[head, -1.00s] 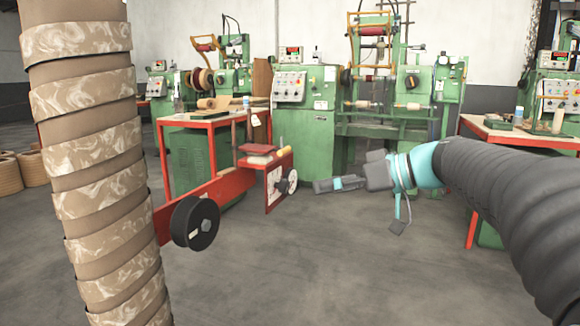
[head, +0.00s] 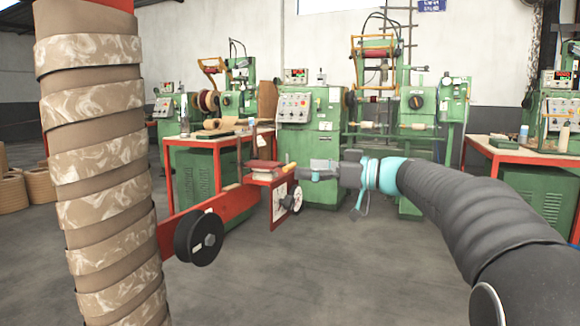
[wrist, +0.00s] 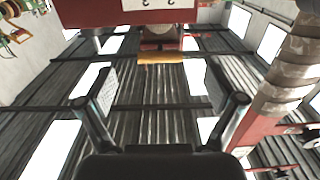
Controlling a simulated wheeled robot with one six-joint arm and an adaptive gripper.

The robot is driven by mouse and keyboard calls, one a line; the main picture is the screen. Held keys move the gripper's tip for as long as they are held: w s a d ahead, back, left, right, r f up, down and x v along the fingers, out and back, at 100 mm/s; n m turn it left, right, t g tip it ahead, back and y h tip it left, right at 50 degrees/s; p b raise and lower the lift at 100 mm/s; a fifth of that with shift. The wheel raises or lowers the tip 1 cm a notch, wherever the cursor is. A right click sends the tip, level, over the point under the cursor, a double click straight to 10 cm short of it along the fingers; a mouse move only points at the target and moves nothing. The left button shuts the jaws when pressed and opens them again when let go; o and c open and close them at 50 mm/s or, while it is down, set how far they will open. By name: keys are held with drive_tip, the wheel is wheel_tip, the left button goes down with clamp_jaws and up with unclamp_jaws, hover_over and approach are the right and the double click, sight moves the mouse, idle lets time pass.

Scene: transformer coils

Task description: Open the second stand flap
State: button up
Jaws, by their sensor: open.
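A red stand (head: 215,203) with a black wheel and a white-faced end panel (head: 279,200) is left of centre in the head view. I cannot tell which part is the second flap. A yellow-orange rod (head: 287,169) sticks out at its top. My gripper (head: 303,174) is beside that rod, at the stand's right end. In the wrist view, my gripper (wrist: 159,80) is open and empty, with its two fingers apart. The yellow-orange rod (wrist: 160,57) lies crosswise just past and between the fingertips, under a red panel (wrist: 95,12). Contact with the rod is not visible.
A large tan-wrapped column (head: 98,190) stands close at left. Green winding machines (head: 310,130) and a red-edged table (head: 205,140) stand behind the stand. Another table (head: 515,153) is at right. The grey floor (head: 330,265) in front is clear.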

sight(292, 167)
drive_tip(key=shift+x, duration=2.4)
